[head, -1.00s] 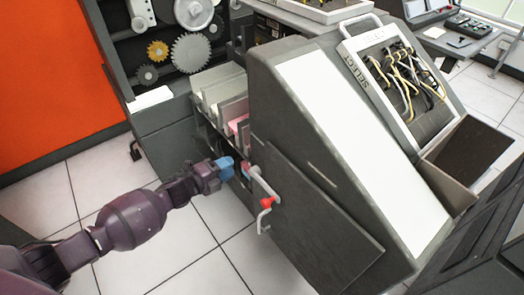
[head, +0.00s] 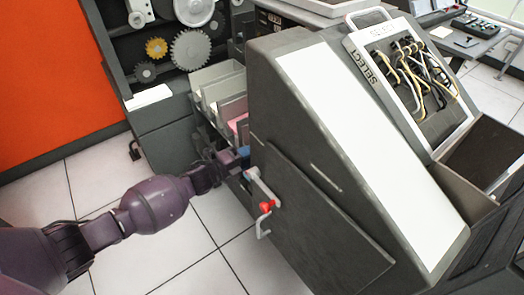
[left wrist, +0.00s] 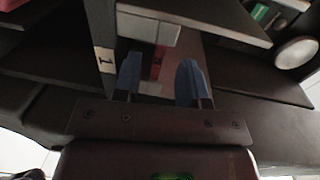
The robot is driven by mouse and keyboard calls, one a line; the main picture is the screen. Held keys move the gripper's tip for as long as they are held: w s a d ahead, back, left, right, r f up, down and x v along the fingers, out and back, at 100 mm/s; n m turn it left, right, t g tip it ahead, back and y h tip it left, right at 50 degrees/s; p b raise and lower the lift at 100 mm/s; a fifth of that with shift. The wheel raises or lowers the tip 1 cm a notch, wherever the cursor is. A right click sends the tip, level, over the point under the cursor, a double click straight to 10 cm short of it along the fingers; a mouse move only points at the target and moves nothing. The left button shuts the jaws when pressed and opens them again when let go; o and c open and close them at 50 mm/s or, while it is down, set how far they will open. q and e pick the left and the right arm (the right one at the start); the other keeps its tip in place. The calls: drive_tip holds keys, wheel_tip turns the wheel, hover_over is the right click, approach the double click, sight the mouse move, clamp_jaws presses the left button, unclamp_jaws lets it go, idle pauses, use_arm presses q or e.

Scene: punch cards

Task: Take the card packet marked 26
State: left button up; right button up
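My left gripper (head: 236,157) reaches in at the side of the card pockets, its blue tips partly hidden behind the grey machine's edge. In the left wrist view its two blue fingers (left wrist: 159,80) are apart. A white block (left wrist: 148,28) and a small red piece (left wrist: 157,62) show beyond and between them; I cannot tell whether either is a card packet. Pink cards (head: 238,122) show in a pocket in the head view. No marking 26 is readable. My right gripper is out of view.
The sloping grey machine (head: 262,70) stands right of the gripper, with a red-knobbed lever (head: 265,206) on its near side. Grey pocket dividers (head: 218,85) stand behind. A panel marked 1 (left wrist: 105,57) is close to the left finger. Tiled floor (head: 175,250) is clear.

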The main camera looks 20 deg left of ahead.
use_arm(q)
drive_tip(key=b+x, duration=0.1)
drive_tip(key=x, duration=0.2)
drive_tip(key=shift+w+d+f, duration=0.15)
drive_tip(key=shift+f, duration=0.05)
drive_tip(key=shift+w+d, duration=0.35)
drive_tip(key=shift+w, duration=0.1)
drive_tip(key=shift+w+d+r, duration=0.1)
drive_tip(key=shift+w+d, duration=0.1)
drive_tip(key=shift+w, duration=0.15)
drive_tip(key=c, duration=0.7)
clamp_jaws()
drive_tip(key=shift+s, duration=0.1)
